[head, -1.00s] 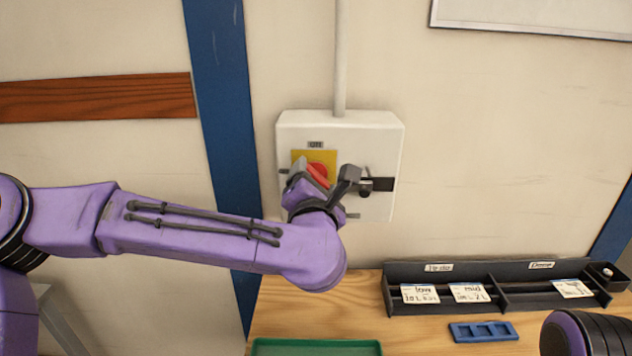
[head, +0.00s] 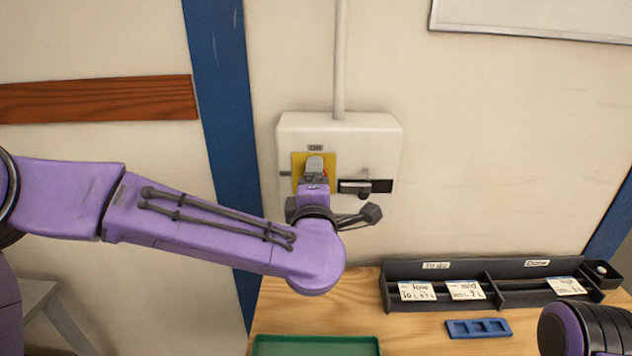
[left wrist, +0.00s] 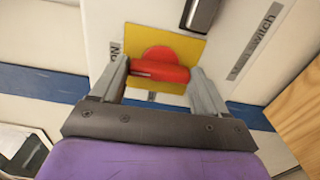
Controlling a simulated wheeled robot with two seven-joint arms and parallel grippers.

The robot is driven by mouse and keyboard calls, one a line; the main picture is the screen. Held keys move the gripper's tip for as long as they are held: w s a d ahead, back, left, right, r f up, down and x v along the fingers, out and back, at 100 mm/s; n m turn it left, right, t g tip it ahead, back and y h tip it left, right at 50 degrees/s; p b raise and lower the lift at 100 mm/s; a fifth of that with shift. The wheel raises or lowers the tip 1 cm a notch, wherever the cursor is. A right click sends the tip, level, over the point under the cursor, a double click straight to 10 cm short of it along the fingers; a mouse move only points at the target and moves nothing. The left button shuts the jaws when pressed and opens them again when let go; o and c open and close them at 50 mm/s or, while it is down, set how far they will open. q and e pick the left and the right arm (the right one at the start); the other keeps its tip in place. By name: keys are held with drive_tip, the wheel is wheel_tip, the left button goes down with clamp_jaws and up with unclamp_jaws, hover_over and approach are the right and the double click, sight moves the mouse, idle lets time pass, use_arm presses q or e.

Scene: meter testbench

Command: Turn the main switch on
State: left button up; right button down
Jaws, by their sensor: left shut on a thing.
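The main switch is a white wall box (head: 295,132) with a yellow plate (head: 299,165) and a red rotary handle (left wrist: 160,72). My left gripper (head: 314,168) is in front of the plate and hides most of the handle in the head view. In the left wrist view the handle lies between the two fingertips of my left gripper (left wrist: 162,80), which is shut on it. A label above the plate seems to read "ON". My right gripper is out of view; only part of my right arm shows at the lower right.
A black slot with a knob (head: 365,187) is on the box, right of the plate. A wooden bench (head: 300,308) below holds a black divided rack (head: 490,292) with cards, a blue tray (head: 479,329) and a green tray (head: 316,346). The wall right of the box is clear.

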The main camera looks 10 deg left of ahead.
use_arm(q)
drive_tip(key=shift+m, duration=0.3)
drive_tip(key=o, duration=1.1)
drive_tip(key=shift+c, duration=0.2)
drive_tip(key=b+v, duration=0.3)
drive_tip(key=v, duration=0.7)
drive_tip(key=shift+s, duration=0.25)
drive_tip(key=shift+d, duration=0.1)
